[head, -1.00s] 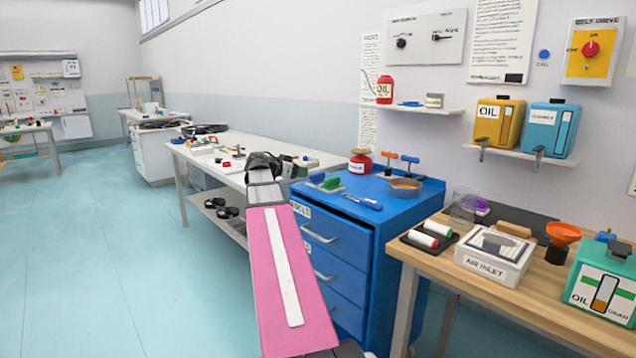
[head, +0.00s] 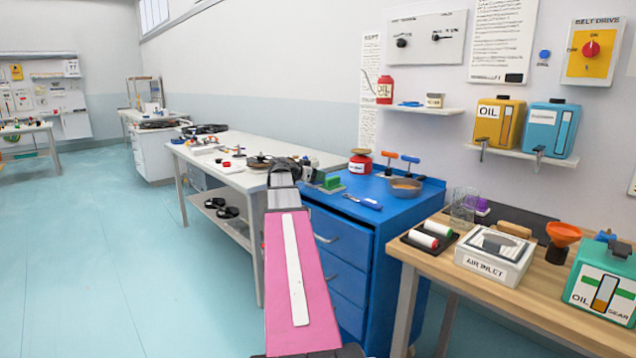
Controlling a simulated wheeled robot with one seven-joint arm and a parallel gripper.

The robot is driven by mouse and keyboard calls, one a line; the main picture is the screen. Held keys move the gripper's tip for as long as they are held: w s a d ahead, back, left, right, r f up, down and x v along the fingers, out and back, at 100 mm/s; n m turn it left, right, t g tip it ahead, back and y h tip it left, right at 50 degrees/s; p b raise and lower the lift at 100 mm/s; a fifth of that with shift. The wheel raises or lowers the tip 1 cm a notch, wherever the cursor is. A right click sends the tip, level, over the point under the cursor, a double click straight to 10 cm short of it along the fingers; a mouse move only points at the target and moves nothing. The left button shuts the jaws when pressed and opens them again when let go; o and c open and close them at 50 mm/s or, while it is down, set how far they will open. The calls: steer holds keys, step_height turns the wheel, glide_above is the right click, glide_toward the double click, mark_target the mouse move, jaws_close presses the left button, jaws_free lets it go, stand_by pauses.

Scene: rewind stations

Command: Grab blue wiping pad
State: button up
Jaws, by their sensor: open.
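A green block (head: 331,181) sits on a small green holder at the left end of the blue cabinet top (head: 372,190). The blue block beside it, likely the blue wiping pad, is mostly or wholly hidden behind my gripper. My gripper (head: 310,172) is at the cabinet's left edge, just left of the green block. It is open and seen from behind, and its fingertips are hard to make out. I cannot tell whether it touches the blue block.
A blue tool (head: 362,202), a brown bowl (head: 405,187), a red can (head: 360,162) and orange- and blue-handled tools share the cabinet top. A white bench (head: 240,178) with small parts stands left. A wooden table (head: 540,290) stands right. The left floor is clear.

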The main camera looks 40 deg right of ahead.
jaws_close()
steer(key=shift+r, duration=0.1)
